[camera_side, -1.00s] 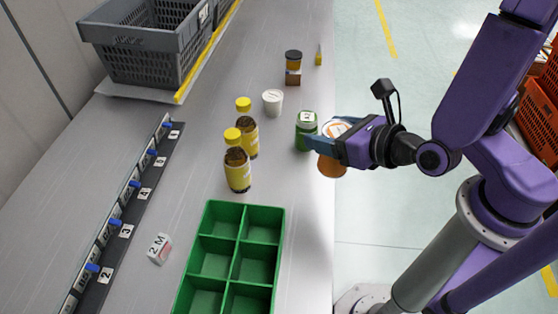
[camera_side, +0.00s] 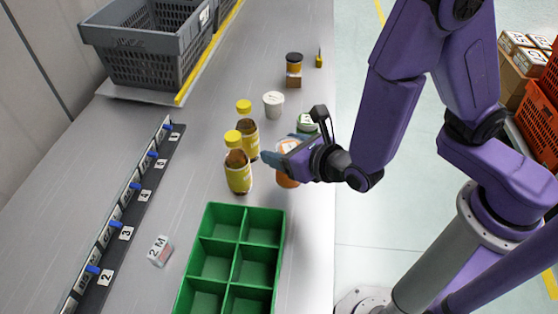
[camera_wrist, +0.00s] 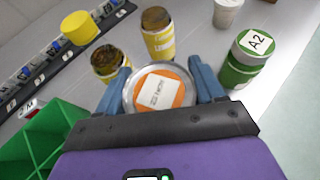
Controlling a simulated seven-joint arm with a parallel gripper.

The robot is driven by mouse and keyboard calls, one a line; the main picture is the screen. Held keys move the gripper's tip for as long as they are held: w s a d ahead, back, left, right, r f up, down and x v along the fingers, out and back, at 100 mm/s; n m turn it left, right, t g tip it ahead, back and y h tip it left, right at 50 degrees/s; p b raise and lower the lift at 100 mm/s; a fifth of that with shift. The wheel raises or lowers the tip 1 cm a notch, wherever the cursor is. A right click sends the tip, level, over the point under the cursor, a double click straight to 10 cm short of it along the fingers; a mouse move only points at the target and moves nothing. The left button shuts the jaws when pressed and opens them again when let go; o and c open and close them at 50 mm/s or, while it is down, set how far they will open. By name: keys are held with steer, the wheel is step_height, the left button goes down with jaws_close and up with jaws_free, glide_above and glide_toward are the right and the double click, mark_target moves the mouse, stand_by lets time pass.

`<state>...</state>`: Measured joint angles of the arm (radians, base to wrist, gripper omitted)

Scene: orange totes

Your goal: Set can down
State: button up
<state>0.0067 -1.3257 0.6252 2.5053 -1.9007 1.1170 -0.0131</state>
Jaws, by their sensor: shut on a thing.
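The can is orange with a silver rim and a white label on its lid. In the side view the can (camera_side: 287,181) is partly hidden behind my gripper (camera_side: 280,161), above the table beside the green divided tray's far end. In the wrist view the can's lid (camera_wrist: 160,88) sits between the two blue fingers of my gripper (camera_wrist: 162,85), which are shut on its sides. The can looks upright. Its base is hard to see, so I cannot tell if it touches the table.
Two yellow-capped bottles (camera_side: 238,170) stand just left of the can. A green jar (camera_side: 306,123) is behind my gripper. The green tray (camera_side: 248,212) has empty compartments. A white cup (camera_side: 273,104) and a dark-lidded jar (camera_side: 294,64) stand farther back. A white box (camera_side: 160,250) lies left.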

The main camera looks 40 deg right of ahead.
steer(key=shift+w+a+f, duration=0.25)
steer(key=shift+w+f, duration=0.2)
steer(key=shift+f, duration=0.15)
steer(key=shift+a+f, duration=0.1)
steer(key=shift+f, duration=1.55)
steer(key=o, duration=1)
steer(key=shift+f, duration=0.15)
